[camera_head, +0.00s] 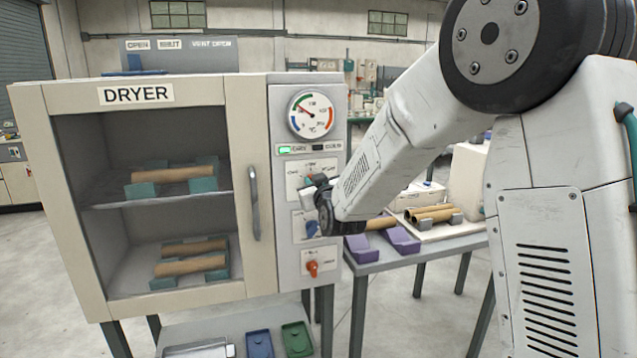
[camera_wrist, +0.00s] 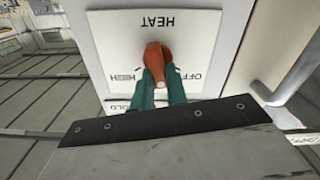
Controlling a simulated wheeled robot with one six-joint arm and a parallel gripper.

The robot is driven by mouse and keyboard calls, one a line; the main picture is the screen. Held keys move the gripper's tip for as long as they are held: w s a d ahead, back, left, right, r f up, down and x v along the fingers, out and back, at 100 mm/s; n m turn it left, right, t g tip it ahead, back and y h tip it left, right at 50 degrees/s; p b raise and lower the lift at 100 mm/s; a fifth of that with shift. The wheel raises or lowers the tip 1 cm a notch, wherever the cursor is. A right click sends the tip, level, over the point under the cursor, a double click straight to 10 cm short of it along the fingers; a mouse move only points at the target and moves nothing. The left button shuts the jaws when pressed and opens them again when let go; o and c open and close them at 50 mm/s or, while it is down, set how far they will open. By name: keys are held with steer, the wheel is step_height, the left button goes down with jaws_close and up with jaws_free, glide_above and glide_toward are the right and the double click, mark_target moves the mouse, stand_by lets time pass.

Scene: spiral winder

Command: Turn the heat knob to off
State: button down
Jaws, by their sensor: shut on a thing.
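The heat knob (camera_wrist: 156,60) is orange-red and sits on a white plate (camera_wrist: 205,32) marked HEAT, which appears upside down in the wrist view. HIGH is printed left of the knob and OFF right of it. My gripper (camera_wrist: 160,80) has its teal fingers shut on the knob, one on each side. Which mark the knob points at I cannot tell. In the head view my gripper (camera_head: 311,186) is at the upper control plate on the dryer's front (camera_head: 285,210), covering most of the knob.
A blue knob (camera_head: 312,228) and a lower red-orange knob (camera_head: 313,268) sit below my gripper. A round gauge (camera_head: 311,114) is above it. The dryer's door handle (camera_head: 254,203) stands out to the left. A table (camera_head: 440,243) with tubes and purple holders is at the right.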

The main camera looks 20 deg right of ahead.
steer(key=n, duration=0.9)
steer(key=shift+a+f, duration=0.4)
steer(key=shift+n, duration=0.3)
steer(key=c, duration=1.4)
jaws_free()
steer(key=s, duration=0.7)
steer(key=shift+s, duration=0.4)
